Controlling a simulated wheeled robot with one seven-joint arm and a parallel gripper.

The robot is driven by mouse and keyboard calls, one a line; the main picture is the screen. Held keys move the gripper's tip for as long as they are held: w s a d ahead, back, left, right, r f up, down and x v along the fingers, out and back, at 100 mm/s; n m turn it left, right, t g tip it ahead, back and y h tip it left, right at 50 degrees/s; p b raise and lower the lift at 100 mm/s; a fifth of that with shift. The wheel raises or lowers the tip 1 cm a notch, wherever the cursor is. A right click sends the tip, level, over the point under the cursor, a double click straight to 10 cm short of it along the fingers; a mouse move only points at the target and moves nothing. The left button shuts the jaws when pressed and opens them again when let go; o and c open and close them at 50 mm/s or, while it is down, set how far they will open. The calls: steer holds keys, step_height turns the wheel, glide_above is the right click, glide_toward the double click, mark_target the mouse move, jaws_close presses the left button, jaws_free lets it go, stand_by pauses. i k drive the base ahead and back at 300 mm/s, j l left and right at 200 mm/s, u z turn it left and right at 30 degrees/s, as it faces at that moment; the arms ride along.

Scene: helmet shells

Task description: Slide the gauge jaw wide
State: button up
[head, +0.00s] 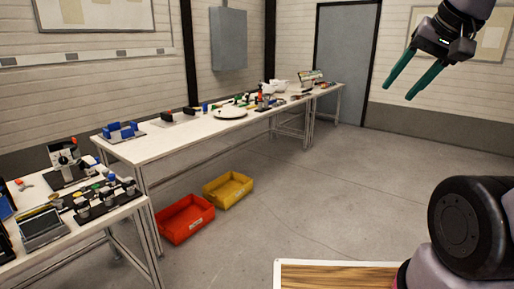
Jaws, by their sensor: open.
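My gripper (410,87) is at the upper right of the head view, raised over open floor. Its two green fingers are apart with nothing between them. It is well away from both workbenches. I cannot pick out the gauge or its jaw for certain among the small items on the benches. The near left bench (98,222) holds a device with a white dial-like part (66,160) and several small dark fixtures (100,202), too small to identify.
A long white bench (160,148) along the wall carries blue blocks (122,131), a round white plate (230,113) and tools. A red bin (186,218) and a yellow bin (228,190) sit on the floor. A wood-topped surface (335,278) is at the bottom. The middle floor is clear.

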mark_target(167, 117)
steer(key=i+u, duration=0.1)
steer(key=i, duration=0.4)
steer(key=i+u, duration=0.15)
steer(key=i, duration=0.3)
steer(key=i+l+u, duration=0.1)
steer(key=i, duration=0.4)
steer(key=i+l+u, duration=0.15)
steer(key=i, duration=0.3)
steer(key=i+l+u, duration=0.1)
steer(key=i, duration=0.4)
steer(key=i+j+u, duration=0.15)
steer(key=i+u, duration=0.2)
steer(key=i, duration=0.2)
steer(key=i+u, duration=0.3)
steer(key=i, duration=0.2)
steer(key=i+l+u, duration=0.1)
steer(key=i+u, duration=0.25)
steer(key=i, duration=0.45)
